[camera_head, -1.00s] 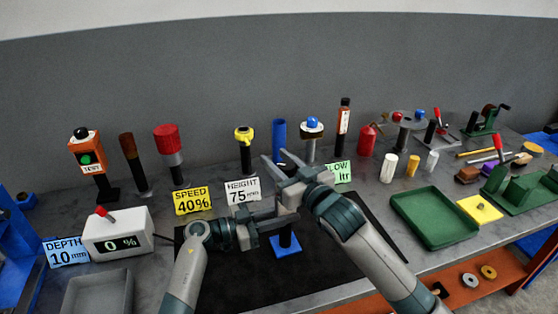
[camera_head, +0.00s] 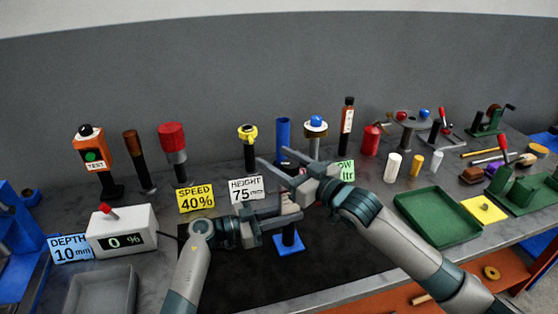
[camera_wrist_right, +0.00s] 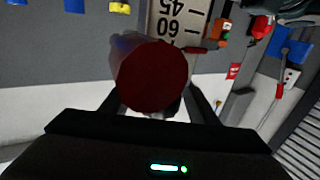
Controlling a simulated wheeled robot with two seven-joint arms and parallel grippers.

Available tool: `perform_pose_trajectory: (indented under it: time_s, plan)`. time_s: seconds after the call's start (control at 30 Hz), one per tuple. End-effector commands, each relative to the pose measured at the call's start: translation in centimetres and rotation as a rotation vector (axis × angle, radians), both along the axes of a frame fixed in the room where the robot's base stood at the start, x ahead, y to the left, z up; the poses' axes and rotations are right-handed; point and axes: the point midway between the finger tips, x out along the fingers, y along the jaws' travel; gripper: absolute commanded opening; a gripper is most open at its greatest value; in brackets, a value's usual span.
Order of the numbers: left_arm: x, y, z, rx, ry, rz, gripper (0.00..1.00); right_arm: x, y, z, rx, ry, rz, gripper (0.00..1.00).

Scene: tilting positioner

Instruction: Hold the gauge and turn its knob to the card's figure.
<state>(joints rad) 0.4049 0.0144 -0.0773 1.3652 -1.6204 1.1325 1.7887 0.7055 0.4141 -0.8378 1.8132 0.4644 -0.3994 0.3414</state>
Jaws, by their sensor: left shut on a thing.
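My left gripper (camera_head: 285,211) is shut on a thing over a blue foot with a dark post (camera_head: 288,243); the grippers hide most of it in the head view. My right gripper (camera_head: 270,157) is just above, its fingers spread apart. In the right wrist view a dark red round knob (camera_wrist_right: 153,76) fills the space between the right fingers, in front of a pale scale (camera_wrist_right: 181,22) marked 45 and 60. Contact of fingers and knob cannot be told. The height card (camera_head: 246,190) reads 75 mm, the speed card (camera_head: 196,198) 40%, the depth card (camera_head: 70,247) 10 mm. The green card (camera_head: 347,171) is partly covered.
A white box with a 0 % display (camera_head: 122,232) stands at the left, with a grey tray (camera_head: 102,290) before it. Several upright tools line the back. A green tray (camera_head: 438,216) lies to the right. The dark mat (camera_head: 345,262) has clear room in front.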

Motion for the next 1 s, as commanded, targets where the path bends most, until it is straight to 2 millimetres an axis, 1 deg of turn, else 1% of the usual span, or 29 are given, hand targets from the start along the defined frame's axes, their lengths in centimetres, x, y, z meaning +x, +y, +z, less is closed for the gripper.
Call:
perform_pose_trajectory:
  time_s: [0.27, 0.47, 0.57, 0.9, 1.0]
  plan:
    - [0.0, 0.0, 0.0, 0.000, 0.001, 0.000, 0.00, -0.1, -0.3, -0.1, -0.001, 0.000, -0.002, 0.54]
    - [0.0, 0.0, 0.0, 0.000, 0.001, 0.000, 0.00, -1.2, -1.5, -0.1, -0.002, 0.001, -0.003, 0.54]
    - [0.0, 0.0, 0.0, 0.000, 0.001, 0.000, 0.00, -2.2, -2.5, -0.1, -0.004, 0.001, -0.003, 0.54]
    - [0.0, 0.0, 0.0, 0.000, 0.001, -0.001, 0.00, -6.3, -6.7, -0.1, -0.002, -0.001, -0.001, 0.54]
    - [0.0, 0.0, 0.0, 0.000, 0.001, -0.001, 0.00, -7.2, -7.6, -0.1, -0.002, 0.001, -0.001, 0.54]
